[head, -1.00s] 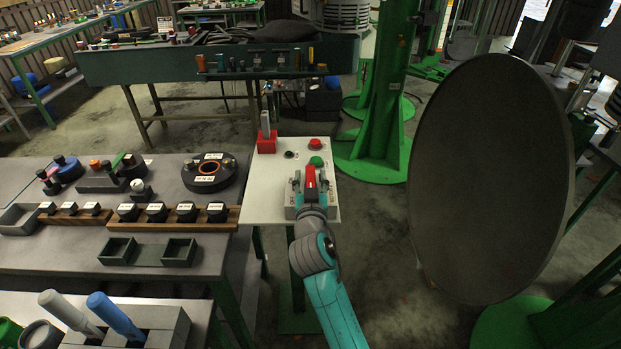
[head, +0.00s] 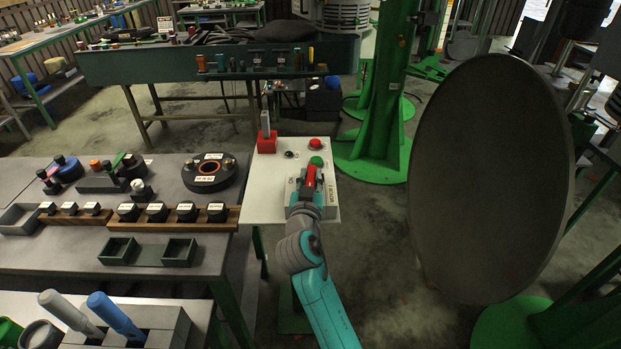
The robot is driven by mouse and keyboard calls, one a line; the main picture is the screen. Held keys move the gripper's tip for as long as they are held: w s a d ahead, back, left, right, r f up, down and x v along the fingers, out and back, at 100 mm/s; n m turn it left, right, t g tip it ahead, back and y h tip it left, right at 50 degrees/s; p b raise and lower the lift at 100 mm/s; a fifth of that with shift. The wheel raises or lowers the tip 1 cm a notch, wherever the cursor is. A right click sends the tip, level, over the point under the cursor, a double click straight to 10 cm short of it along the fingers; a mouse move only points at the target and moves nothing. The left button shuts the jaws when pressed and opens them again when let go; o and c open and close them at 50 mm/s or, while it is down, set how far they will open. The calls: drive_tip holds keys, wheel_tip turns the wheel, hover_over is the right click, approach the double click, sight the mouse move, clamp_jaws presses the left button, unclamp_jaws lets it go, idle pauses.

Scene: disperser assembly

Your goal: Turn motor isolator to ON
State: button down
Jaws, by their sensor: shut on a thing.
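The motor isolator is a light grey box (head: 331,211) with a red handle (head: 310,178), at the near end of the pale control panel (head: 264,190). The handle points away from me and leans slightly right. My gripper (head: 307,186) is over the box with its fingers shut on the red handle. The gripper and wrist hide most of the isolator's face, so its ON and OFF marks cannot be read.
A green button (head: 316,162) and a red button (head: 315,143) sit just beyond the isolator. A red block (head: 266,143) stands at the panel's far left. A large dark disc (head: 492,180) stands to the right. The workbench (head: 75,240) is on the left.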

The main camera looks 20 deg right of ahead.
drive_tip(key=shift+m+g+h, duration=0.8)
drive_tip(key=shift+m+h, duration=0.1)
drive_tip(key=shift+h, duration=0.2)
drive_tip(key=c, duration=0.9)
unclamp_jaws()
drive_tip(key=shift+s, duration=0.1)
drive_tip(key=v, duration=1.2)
